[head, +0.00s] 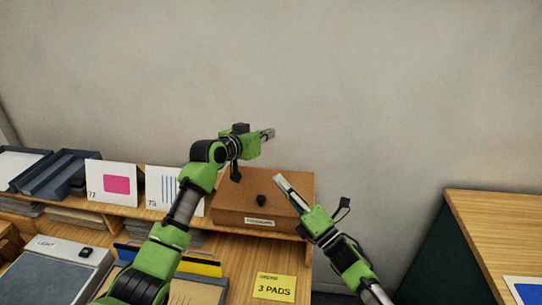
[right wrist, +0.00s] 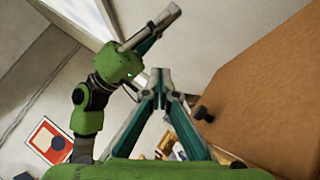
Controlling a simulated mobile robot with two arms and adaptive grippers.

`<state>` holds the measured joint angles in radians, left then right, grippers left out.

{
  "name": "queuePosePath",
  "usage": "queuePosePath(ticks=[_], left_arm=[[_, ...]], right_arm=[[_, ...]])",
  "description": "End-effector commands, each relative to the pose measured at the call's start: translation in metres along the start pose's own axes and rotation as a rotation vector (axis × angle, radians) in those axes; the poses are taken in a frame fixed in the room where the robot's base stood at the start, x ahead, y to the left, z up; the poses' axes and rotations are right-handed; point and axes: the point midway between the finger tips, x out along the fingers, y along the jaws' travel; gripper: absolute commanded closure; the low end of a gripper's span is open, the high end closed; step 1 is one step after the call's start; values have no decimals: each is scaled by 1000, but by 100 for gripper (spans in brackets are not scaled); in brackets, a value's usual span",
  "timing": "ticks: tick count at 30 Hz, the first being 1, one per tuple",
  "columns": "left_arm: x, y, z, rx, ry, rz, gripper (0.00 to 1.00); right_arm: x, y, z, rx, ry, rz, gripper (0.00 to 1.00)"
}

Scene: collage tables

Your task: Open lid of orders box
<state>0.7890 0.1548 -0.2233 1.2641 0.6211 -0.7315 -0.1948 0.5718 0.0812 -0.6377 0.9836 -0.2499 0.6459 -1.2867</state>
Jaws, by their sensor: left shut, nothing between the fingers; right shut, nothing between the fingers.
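The brown orders box (head: 235,212) sits on the raised shelf against the wall, with a white label (head: 260,222) on its front and its lid down. My left gripper (head: 270,134) is shut and empty, above and behind the box. My right gripper (head: 280,180) is shut and empty, above the lid just right of the knob, apparently not touching it. In the right wrist view the box (right wrist: 265,90) fills the right side, the knob (right wrist: 203,114) is right of my shut fingertips (right wrist: 159,76), and my left gripper (right wrist: 165,20) is at the top.
Two cards (head: 112,184) (head: 165,188) lean left of the box. Dark trays (head: 62,172) stand further left. A yellow note (head: 274,287) reading "3 PADS" lies on the desk below. Another wooden table (head: 500,235) is at right, with a gap between.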

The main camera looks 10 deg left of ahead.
Motion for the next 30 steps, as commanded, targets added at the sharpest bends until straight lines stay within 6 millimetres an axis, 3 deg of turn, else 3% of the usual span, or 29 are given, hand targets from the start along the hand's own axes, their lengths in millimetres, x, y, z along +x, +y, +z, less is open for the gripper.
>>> queuePosePath(ticks=[4, 9, 12, 21, 30], left_arm=[[0, 0, 0, 0, 0, 0, 100], [0, 0, 0, 0, 0, 0, 100], [0, 0, 0, 0, 0, 0, 100], [0, 0, 0, 0, 0, 0, 100], [0, 0, 0, 0, 0, 0, 100]], right_arm=[[33, 1, 0, 0, 1, 1, 100], [60, 1, 0, -1, 1, 1, 100], [69, 0, 11, -3, 0, -1, 100], [83, 0, 26, -1, 1, -1, 100], [85, 0, 28, 0, 1, -2, 100]])
